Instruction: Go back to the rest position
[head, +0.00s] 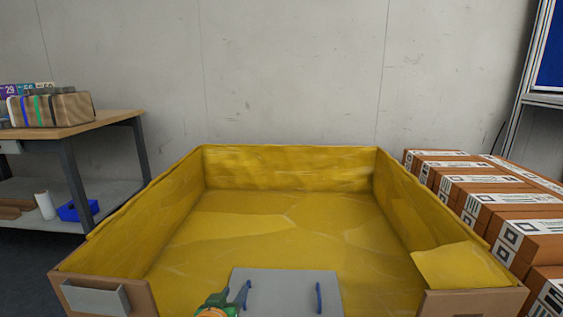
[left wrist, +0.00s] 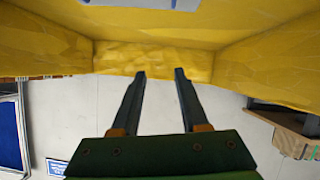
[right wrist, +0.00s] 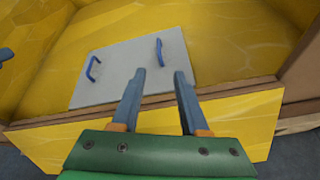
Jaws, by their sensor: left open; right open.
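My left gripper (head: 235,292), green with dark fingers, shows at the bottom of the head view, over the near part of the yellow-lined box (head: 290,168). In the left wrist view its fingers (left wrist: 160,73) are apart with nothing between them. My right gripper (right wrist: 158,72) is out of the head view; in the right wrist view its fingers are apart and empty, in front of a grey board (right wrist: 118,62) with two blue handles. The grey board also shows in the head view (head: 285,285), partly hidden by the left gripper. I cannot tell whether either gripper touches anything.
The box's walls rise around the board; its far floor is clear. Stacked brown cartons with labels (head: 490,197) stand at the right. A grey wall (head: 290,70) closes the back.

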